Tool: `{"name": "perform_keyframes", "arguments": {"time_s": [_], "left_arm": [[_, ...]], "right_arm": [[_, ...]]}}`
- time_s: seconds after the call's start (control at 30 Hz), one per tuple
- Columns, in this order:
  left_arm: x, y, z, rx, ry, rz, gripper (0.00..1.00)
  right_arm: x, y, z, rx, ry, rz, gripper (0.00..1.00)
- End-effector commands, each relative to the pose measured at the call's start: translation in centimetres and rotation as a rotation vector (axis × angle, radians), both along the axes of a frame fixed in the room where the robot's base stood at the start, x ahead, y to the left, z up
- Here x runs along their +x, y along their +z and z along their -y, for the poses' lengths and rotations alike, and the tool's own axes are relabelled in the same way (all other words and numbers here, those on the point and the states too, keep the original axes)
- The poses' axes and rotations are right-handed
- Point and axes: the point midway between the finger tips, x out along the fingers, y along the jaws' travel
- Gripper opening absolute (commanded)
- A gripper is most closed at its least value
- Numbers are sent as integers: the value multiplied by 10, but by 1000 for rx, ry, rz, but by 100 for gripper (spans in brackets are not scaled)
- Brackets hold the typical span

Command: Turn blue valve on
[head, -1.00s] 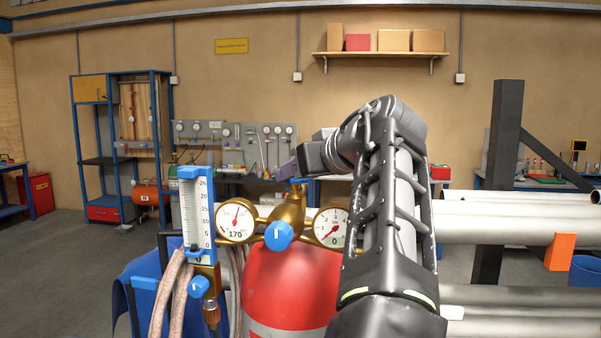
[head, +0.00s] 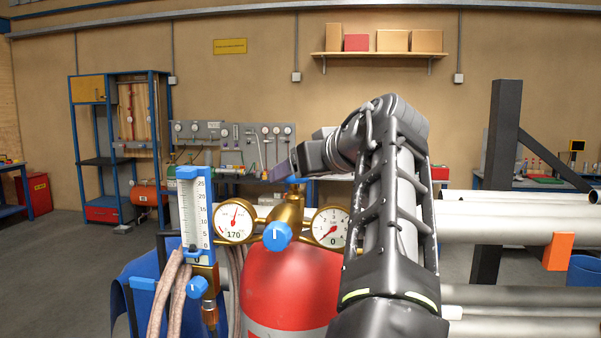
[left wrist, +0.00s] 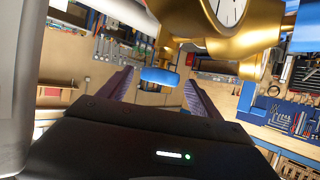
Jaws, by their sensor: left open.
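A red gas cylinder (head: 291,285) stands in the middle of the head view, with a brass regulator (head: 290,212) and two round gauges on top. A blue valve handle (head: 295,181) sits at the top of the brass body, and a round blue knob (head: 277,236) is on its front. My left gripper (head: 277,172) is beside and just above the top handle. In the left wrist view its open fingers (left wrist: 159,78) stand on either side of a blue handle (left wrist: 160,76), with no contact visible. Brass and a gauge (left wrist: 228,10) are close at upper right. My right gripper is not in view.
A flowmeter (head: 196,215) with another blue knob (head: 197,287) and hoses (head: 165,295) stands left of the cylinder. Large pipes (head: 500,222) and a dark post (head: 498,150) are at right. A workbench with gauges (head: 235,135) is behind. Open floor is at left.

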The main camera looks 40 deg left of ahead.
Motion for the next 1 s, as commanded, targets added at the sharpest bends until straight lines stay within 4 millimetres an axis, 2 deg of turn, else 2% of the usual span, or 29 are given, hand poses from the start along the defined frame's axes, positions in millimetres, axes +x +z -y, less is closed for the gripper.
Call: {"name": "perform_keyframes", "arguments": {"time_s": [0.3,0.5,0.87,1.0], "left_arm": [[-17,19,41,3,-3,1,74],[-25,27,60,1,-1,1,74],[-27,28,62,-1,-2,0,74],[-38,34,58,-30,-54,-7,74]], "right_arm": [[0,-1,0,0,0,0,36],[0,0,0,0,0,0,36],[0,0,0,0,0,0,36],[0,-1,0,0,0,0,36]]}}
